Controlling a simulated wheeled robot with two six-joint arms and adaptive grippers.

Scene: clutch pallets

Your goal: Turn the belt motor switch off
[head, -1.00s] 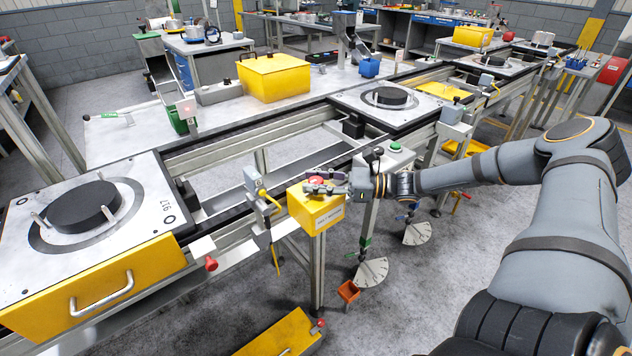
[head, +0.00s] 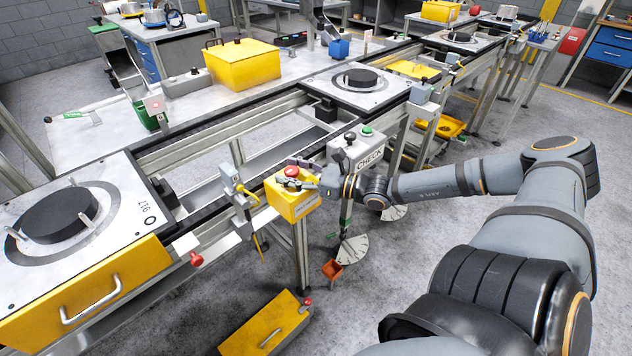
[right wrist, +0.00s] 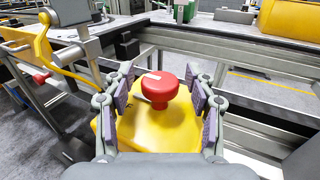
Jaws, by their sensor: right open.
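The belt motor switch is a yellow box (head: 291,200) on a post at the front of the line, with a red knob (head: 291,171) on top. Its front label is too small to read. My right gripper (head: 300,174) reaches it from the right, at knob height. In the right wrist view the gripper (right wrist: 162,100) is open, its fingers on both sides of the red knob (right wrist: 160,88), with visible gaps. The knob has a white mark towards its left. The yellow box (right wrist: 155,130) lies below the fingers. My left gripper is not in view.
A grey CHECK box (head: 357,150) with a green button stands right behind my wrist. A grey bracket with a yellow lever (head: 238,190) stands left of the switch. The conveyor rail (head: 215,205) runs behind it.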

